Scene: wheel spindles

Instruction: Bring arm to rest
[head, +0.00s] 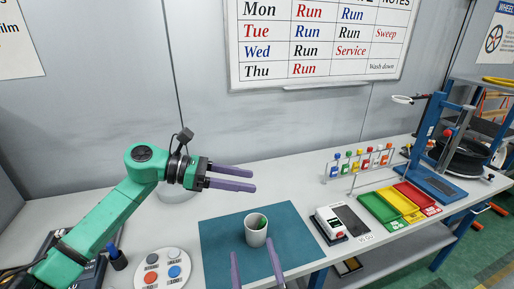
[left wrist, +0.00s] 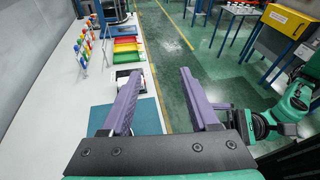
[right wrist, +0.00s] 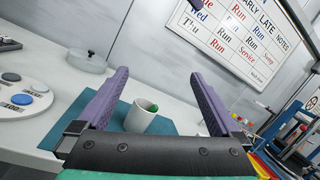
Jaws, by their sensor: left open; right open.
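My left arm is green and comes in from the left in the head view. Its gripper (head: 254,181) has purple fingers, is open and empty, and hangs above the back of the teal mat (head: 222,241). My right gripper (head: 256,260) shows only its purple fingers at the bottom of the head view. It is open and empty, at the front of the mat. A white cup (head: 256,236) with something green inside stands upright on the mat, just beyond the right fingertips. In the right wrist view the cup (right wrist: 139,117) shows between the open fingers; I see no contact.
A scale (head: 330,224), red, yellow and green trays (head: 402,203), a rack of coloured bottles (head: 356,161) and a blue press stand (head: 430,140) are on the right. A round board with coloured discs (head: 162,270) lies at left. A whiteboard (head: 320,40) hangs behind.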

